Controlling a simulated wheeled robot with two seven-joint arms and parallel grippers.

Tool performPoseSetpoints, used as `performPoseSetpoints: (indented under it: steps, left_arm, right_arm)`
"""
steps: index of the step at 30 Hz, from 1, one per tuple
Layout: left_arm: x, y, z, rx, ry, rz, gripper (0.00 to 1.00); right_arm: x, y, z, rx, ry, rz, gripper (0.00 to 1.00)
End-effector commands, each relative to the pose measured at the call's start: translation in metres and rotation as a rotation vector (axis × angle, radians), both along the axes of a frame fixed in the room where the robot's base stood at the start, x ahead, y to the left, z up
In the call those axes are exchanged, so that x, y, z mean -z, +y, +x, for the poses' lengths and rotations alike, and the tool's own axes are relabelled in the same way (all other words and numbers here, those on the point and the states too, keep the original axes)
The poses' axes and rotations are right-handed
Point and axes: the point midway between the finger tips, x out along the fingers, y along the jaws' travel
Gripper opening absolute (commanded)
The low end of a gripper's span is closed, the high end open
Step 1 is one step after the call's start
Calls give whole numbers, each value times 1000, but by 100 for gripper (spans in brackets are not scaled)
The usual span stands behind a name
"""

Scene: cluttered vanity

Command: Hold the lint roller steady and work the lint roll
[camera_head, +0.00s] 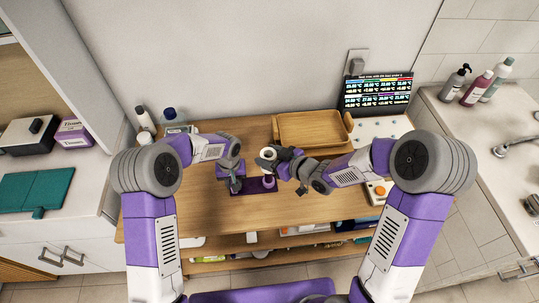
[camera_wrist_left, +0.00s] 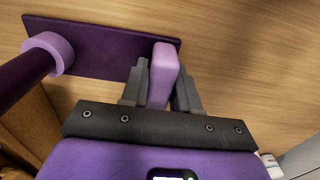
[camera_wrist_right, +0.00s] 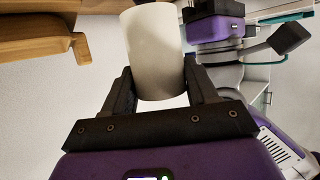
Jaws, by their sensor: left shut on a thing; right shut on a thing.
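The lint roller stand has a dark purple base plate (camera_head: 250,187) lying on the wooden table. The left wrist view shows its plate (camera_wrist_left: 110,32), a dark purple post (camera_wrist_left: 22,75) rising from a lilac collar (camera_wrist_left: 52,52), and a lilac block (camera_wrist_left: 163,75). My left gripper (camera_wrist_left: 160,95) is shut on the lilac block at one end of the plate. My right gripper (camera_wrist_right: 160,85) is shut on the white lint roll (camera_wrist_right: 155,50), which also shows in the head view (camera_head: 268,152) above the collar.
A wooden tray (camera_head: 310,117) stands behind, with a dark display (camera_head: 378,92) to its right. Bottles (camera_head: 146,122) stand at the back left. A device with an orange knob (camera_head: 379,190) sits at right. The front left tabletop is clear.

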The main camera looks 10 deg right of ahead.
Motion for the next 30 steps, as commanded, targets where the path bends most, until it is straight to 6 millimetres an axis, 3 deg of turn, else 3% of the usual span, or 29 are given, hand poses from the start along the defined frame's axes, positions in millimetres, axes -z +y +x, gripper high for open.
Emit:
performPoseSetpoints:
  steps: [30]
  left_arm:
    - [0,0,0,0,0,0,0]
  right_arm:
    - [27,0,0,2,-1,-1,28]
